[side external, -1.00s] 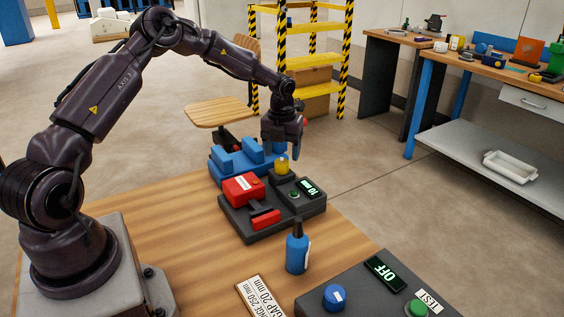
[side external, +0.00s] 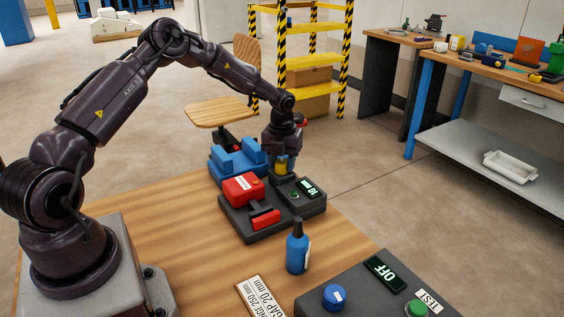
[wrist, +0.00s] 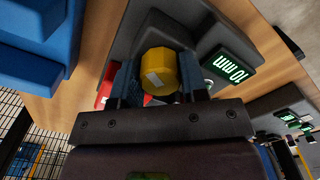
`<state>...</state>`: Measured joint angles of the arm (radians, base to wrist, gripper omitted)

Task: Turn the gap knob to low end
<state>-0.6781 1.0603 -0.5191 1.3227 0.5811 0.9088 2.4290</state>
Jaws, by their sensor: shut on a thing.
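The gap knob is the yellow knob (side external: 281,164) at the back of the dark strapping unit (side external: 256,228), which also bears a red block (side external: 243,188) and a red lever (side external: 265,219). In the wrist view the yellow knob (wrist: 159,70) sits between my two fingers, with a pale mark on its face. My gripper (side external: 281,158) points down over the knob and is shut on it. The display (wrist: 229,63) beside it reads 10 mm in the wrist view.
A blue fixture (side external: 236,160) stands just behind the unit, close to my gripper. A blue bottle (side external: 297,248) stands in front of it. A second console (side external: 360,292) with a blue knob (side external: 334,297) and a display reading OFF is at front right. A label plate (side external: 260,297) lies beside it.

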